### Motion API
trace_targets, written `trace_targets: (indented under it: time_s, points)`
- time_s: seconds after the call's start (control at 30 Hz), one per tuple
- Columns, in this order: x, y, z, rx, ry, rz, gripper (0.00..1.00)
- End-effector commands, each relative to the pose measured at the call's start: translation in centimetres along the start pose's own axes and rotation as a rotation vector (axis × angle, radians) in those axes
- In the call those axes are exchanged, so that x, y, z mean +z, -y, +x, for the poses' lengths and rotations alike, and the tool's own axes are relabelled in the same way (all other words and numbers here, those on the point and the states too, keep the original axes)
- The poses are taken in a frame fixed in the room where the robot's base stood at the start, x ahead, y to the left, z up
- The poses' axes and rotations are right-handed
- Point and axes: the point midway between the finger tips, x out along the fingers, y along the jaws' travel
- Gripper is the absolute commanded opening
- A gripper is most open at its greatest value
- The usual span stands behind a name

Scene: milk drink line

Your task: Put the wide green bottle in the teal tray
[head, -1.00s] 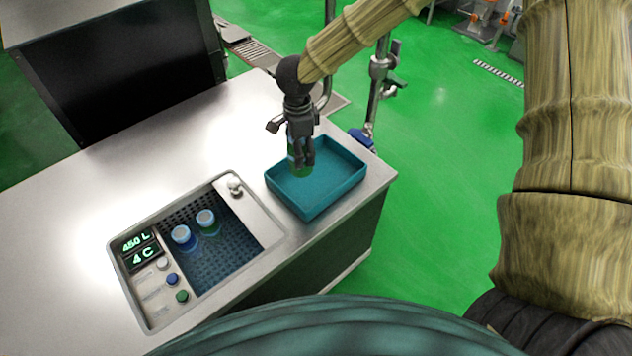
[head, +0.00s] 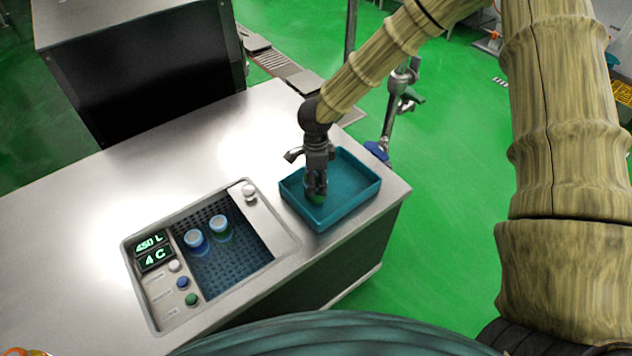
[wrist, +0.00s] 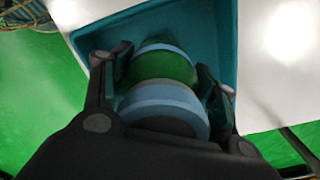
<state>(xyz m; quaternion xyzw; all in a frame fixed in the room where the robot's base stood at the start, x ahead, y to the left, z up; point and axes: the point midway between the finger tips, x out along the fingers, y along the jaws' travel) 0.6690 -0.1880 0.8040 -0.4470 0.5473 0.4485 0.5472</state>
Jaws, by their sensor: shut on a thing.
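The green bottle (wrist: 160,68) with pale blue bands is between the fingers of my gripper (wrist: 160,80) in the wrist view. My gripper (head: 316,188) is shut on it, pointing down inside the outline of the teal tray (head: 358,196). In the head view only a little of the green bottle (head: 317,200) shows below the fingers, near the tray's front left part. The teal tray (wrist: 100,38) also lies beneath the bottle in the wrist view. I cannot tell whether the bottle touches the tray floor.
Two blue-capped bottles (head: 207,235) stand in the recessed black grid of the counter panel, left of the tray. A white knob (head: 249,191) sits on the panel's edge. The metal counter (head: 90,210) is otherwise largely clear. A dark box-shaped machine (head: 150,75) stands behind.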

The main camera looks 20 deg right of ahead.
Motion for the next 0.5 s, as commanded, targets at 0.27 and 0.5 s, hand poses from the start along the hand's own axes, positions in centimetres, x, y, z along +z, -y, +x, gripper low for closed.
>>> trace_targets:
  time_s: [0.27, 0.5]
  points:
    - [0.0, 0.0, 1.6, -0.001, 0.001, -0.001, 0.22]
    - [0.0, 0.0, 1.8, 0.0, 0.001, -0.001, 0.22]
